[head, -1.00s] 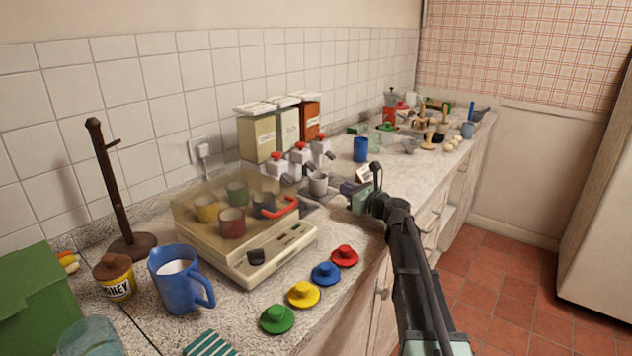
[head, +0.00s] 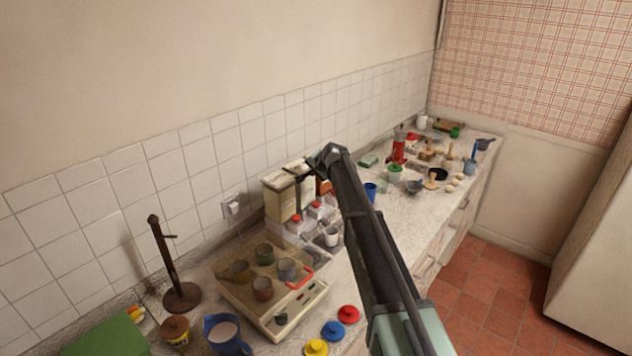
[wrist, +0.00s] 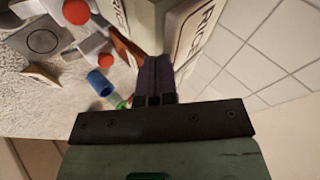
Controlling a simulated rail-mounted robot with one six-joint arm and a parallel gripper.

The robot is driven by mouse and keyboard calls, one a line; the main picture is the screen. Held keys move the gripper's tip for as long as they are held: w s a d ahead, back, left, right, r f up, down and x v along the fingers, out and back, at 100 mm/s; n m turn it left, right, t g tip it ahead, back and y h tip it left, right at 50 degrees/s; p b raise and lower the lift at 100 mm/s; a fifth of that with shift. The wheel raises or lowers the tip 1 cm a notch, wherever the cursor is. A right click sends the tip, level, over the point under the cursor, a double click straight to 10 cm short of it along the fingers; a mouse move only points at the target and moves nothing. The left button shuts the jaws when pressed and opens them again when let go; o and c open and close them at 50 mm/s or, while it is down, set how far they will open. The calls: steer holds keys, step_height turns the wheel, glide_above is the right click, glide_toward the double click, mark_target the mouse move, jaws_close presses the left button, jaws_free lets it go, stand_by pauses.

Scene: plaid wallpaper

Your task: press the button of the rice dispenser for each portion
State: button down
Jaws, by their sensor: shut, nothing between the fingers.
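The rice dispenser stands in a row of box-shaped dispensers (head: 281,200) against the tiled wall, partly behind my arm. "RICE" labels (wrist: 197,32) show in the wrist view on boxes beside my fingers. Red round buttons top the grey-white spouts in front; two show in the head view (head: 296,219), and two in the wrist view (wrist: 103,60). My gripper (head: 299,195) is shut and empty, fingers pointing down at the boxes, above and behind the buttons. The shut fingers also show in the wrist view (wrist: 155,75). I cannot tell whether they touch a box. A light cup (head: 331,237) stands by the spouts.
A clear-lidded case (head: 270,300) with several cups stands in front. A blue jug (head: 226,335), a honey jar (head: 176,333) and a wooden stand (head: 170,265) are at left. A blue cup (head: 370,191) stands right of the dispensers. Utensils crowd the far counter.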

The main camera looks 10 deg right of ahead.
mark_target(316, 204)
steer(key=n, duration=0.1)
steer(key=d+f+n, duration=0.1)
steer(key=n, duration=0.1)
steer(key=shift+w+d+h, duration=0.1)
steer(key=shift+d+h, duration=0.05)
steer(key=shift+h, duration=0.15)
steer(key=shift+f, duration=0.2)
step_height(316, 204, down, 8)
steer(key=b, duration=0.9)
steer(key=shift+f, duration=0.25)
stand_by(1.0)
steer(key=shift+f+b, duration=0.35)
steer(key=shift+f, duration=0.05)
